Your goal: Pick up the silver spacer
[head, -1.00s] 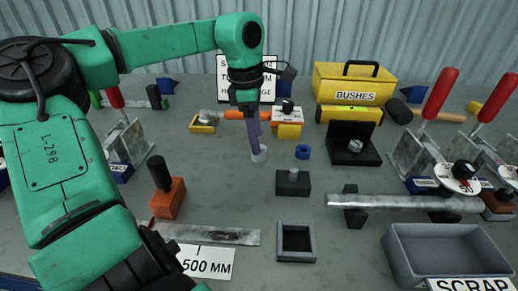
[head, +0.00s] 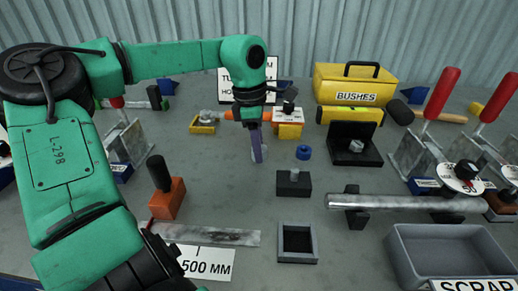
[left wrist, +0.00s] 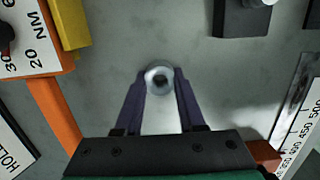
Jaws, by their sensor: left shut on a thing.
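The silver spacer (left wrist: 159,79) is a small round ring with a dark hole. In the left wrist view it sits between the tips of my left gripper's two purple fingers (left wrist: 160,88), which are shut on it. In the head view my left gripper (head: 257,152) points down near the middle of the bench, with only a pale edge of the spacer showing beside the fingers. I cannot tell whether the spacer is clear of the bench. My right gripper is not in view.
A dark block with a peg (head: 293,183) and a blue ring (head: 304,152) stand to the right of the gripper. Behind are a white-labelled orange tool (head: 254,114) and a yellow BUSHES box (head: 352,88). A grey scrap tray (head: 448,262) is at front right.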

